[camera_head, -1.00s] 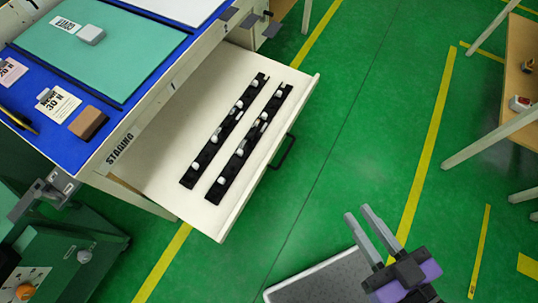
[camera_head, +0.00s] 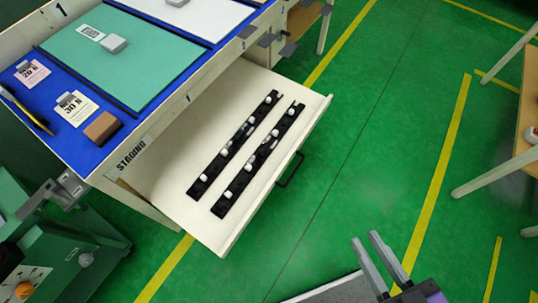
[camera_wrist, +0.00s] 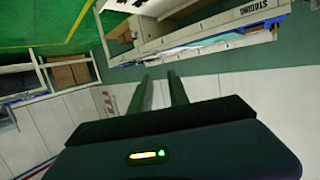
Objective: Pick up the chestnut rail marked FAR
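Two dark, nearly black rails lie side by side in the open cream drawer (camera_head: 175,190), the left rail (camera_head: 236,142) and the right rail (camera_head: 262,153). Each carries several small white clips. I cannot make out chestnut colour or a FAR mark on either. My gripper (camera_head: 366,237) is at the lower right of the head view, over the floor and apart from the drawer. Its two fingers stand apart with nothing between them. They also show in the wrist view (camera_wrist: 160,75), where the drawer bench appears upside down at the top.
The bench's blue top (camera_head: 52,115) holds a green mat (camera_head: 95,65), a brown block (camera_head: 102,128) and clipped cards marked 20 N and 30 N. A green machine (camera_head: 65,255) stands lower left. A wooden table (camera_head: 530,95) stands at right. Green floor between is clear.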

